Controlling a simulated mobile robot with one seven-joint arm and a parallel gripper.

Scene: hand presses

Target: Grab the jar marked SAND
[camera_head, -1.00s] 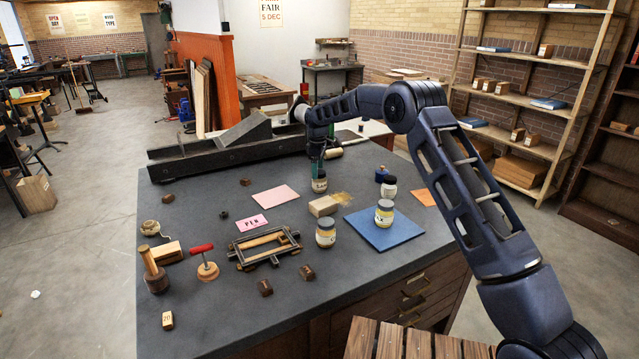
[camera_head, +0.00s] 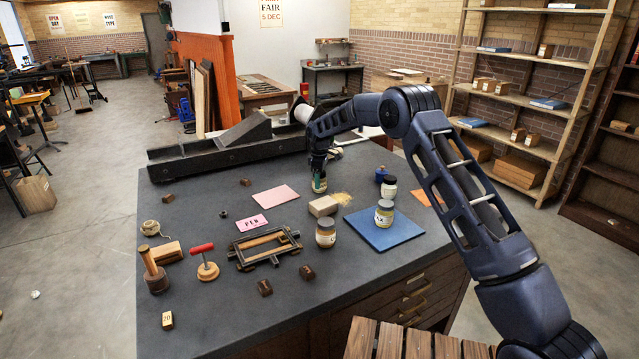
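My gripper (camera_head: 319,174) points down at a small jar (camera_head: 319,186) on the dark bench top, behind a pale block. Its fingers cover the upper part of this jar; I cannot tell whether they are closed on it. A second jar (camera_head: 325,233) with a pale label stands in front of the block. A third jar (camera_head: 384,213) stands on a blue mat (camera_head: 384,237). A white jar with a dark lid (camera_head: 389,188) stands behind the mat. The labels are too small to read for certain, so I cannot tell which says SAND.
The pale block (camera_head: 323,206) lies close in front of the gripper, with yellowish grains beside it. A blue bottle (camera_head: 381,174) stands near the white jar. A pink sheet (camera_head: 275,197) and a dark frame (camera_head: 264,247) lie left. A long black press bed (camera_head: 215,152) lines the back.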

